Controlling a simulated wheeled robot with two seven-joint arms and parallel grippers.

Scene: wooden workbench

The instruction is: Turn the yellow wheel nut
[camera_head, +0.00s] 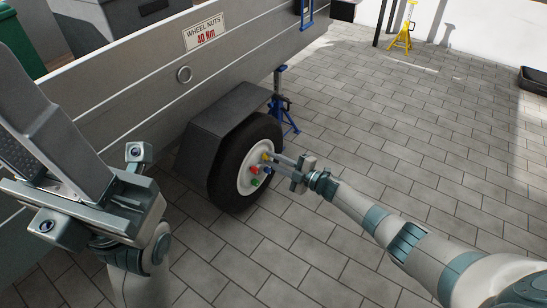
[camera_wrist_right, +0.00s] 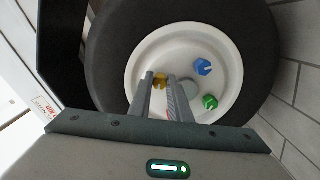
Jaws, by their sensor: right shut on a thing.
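The trailer wheel (camera_head: 226,170) has a black tyre and a white rim with coloured nuts. The yellow wheel nut (camera_head: 265,156) is at the rim's upper part in the head view. It also shows in the right wrist view (camera_wrist_right: 160,80), between my fingertips. My right gripper (camera_head: 271,160) reaches in from the right and is shut on the yellow nut; its two fingers also show in the right wrist view (camera_wrist_right: 161,82). The fingers hide part of the nut. My left gripper (camera_head: 22,120) is close to the head camera at the left, away from the wheel; its opening is unclear.
A blue nut (camera_wrist_right: 202,67) and a green nut (camera_wrist_right: 210,102) sit close by on the rim. A red nut (camera_head: 254,170) shows in the head view. The fender (camera_head: 215,115) overhangs the tyre. A blue jack stand (camera_head: 283,105) is behind the wheel. Paving at right is open.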

